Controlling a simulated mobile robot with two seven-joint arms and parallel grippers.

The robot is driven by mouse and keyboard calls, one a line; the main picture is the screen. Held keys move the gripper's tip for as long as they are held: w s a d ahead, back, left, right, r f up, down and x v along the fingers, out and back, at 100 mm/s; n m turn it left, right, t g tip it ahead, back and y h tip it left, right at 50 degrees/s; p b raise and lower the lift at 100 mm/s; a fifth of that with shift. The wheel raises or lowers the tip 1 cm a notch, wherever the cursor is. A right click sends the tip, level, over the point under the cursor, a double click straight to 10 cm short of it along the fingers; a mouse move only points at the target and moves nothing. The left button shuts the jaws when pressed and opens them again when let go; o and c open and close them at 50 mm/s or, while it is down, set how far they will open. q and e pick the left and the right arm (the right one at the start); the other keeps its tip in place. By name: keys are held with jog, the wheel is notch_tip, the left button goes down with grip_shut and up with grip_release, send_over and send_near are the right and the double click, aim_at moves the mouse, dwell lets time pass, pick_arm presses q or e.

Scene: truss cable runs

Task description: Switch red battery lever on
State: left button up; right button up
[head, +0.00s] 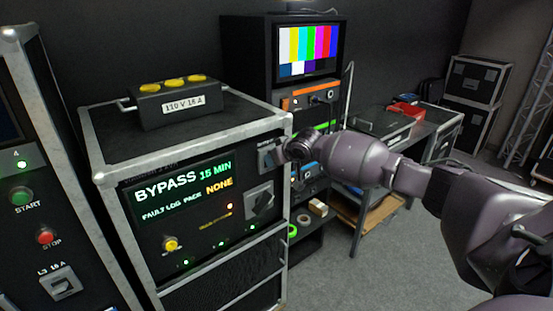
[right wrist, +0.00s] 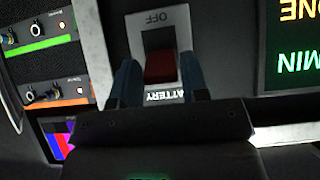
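The red battery lever (right wrist: 160,67) sits in a grey switch plate (right wrist: 150,42), between my right gripper's fingers (right wrist: 157,62) in the right wrist view. The word OFF is on the plate above the lever in that picture, and part of a BATTERY label shows below it. The two fingers are apart, one on each side of the lever, with small gaps seeming to show; contact cannot be told. In the head view my right gripper (head: 283,152) is at the plate (head: 266,158) on the rack's upper right, and the lever is hidden. My left gripper is not in view.
The rack's screen (head: 185,190) reads BYPASS 15 MIN, FAULT LOG, PACK NONE. A monitor rack (head: 305,60) stands behind; a START/STOP cabinet (head: 40,215) is left.

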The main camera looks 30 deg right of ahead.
jog(key=shift+o, duration=1.4)
pick_arm(q)
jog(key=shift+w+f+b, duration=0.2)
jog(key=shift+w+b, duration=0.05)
jog(key=shift+b, duration=0.4)
pick_arm(e)
jog(key=v, duration=1.1)
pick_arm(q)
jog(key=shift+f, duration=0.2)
pick_arm(e)
jog(key=shift+w, duration=0.15)
